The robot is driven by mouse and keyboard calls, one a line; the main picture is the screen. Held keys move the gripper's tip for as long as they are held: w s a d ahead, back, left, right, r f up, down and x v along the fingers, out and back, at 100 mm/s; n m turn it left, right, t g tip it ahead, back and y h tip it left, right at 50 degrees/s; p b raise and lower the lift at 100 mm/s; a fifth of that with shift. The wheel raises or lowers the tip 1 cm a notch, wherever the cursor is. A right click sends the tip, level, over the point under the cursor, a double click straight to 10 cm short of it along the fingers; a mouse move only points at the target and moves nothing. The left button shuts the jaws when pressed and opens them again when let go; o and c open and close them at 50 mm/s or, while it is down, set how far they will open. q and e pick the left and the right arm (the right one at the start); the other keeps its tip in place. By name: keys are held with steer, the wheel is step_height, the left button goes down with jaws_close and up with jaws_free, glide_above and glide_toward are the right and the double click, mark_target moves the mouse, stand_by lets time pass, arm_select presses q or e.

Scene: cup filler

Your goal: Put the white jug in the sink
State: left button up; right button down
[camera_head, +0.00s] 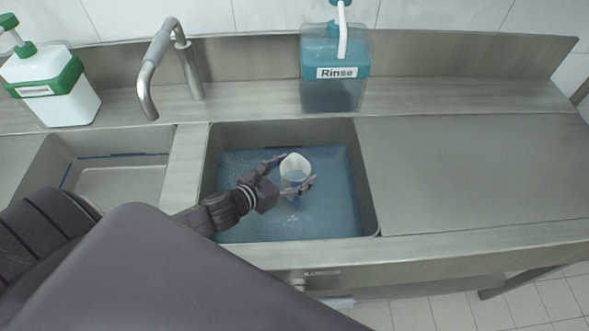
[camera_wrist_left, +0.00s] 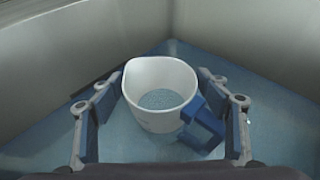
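The white jug (camera_head: 295,165) is inside the middle sink (camera_head: 367,190), upright or nearly so, at the blue water. In the left wrist view the white jug (camera_wrist_left: 160,90) shows its spout, speckled bluish inside and a blue block-like handle (camera_wrist_left: 204,126) on its right side. My left gripper (camera_head: 297,170) is down in the sink with its fingers on either side of the jug. In the wrist view my left gripper (camera_wrist_left: 165,115) has its fingers spread wide, with a gap to the jug on the left; contact on the handle side is unclear. My right gripper is not in view.
A faucet (camera_head: 160,60) stands behind, left of the sink. A teal Rinse dispenser (camera_head: 335,75) stands behind the sink, and a white and green bottle (camera_head: 50,85) at far left. A second basin (camera_head: 120,185) lies left. The counter (camera_head: 470,165) on the right is clear.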

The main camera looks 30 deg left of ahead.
arm_select(q)
steer(key=shift+o, duration=0.4)
steer(key=shift+s+r, duration=0.1)
steer(key=shift+r, duration=0.1)
steer(key=v, duration=1.1)
steer(key=shift+s+b, duration=0.4)
steer(key=shift+a+r, duration=0.1)
steer(key=shift+r, duration=0.05)
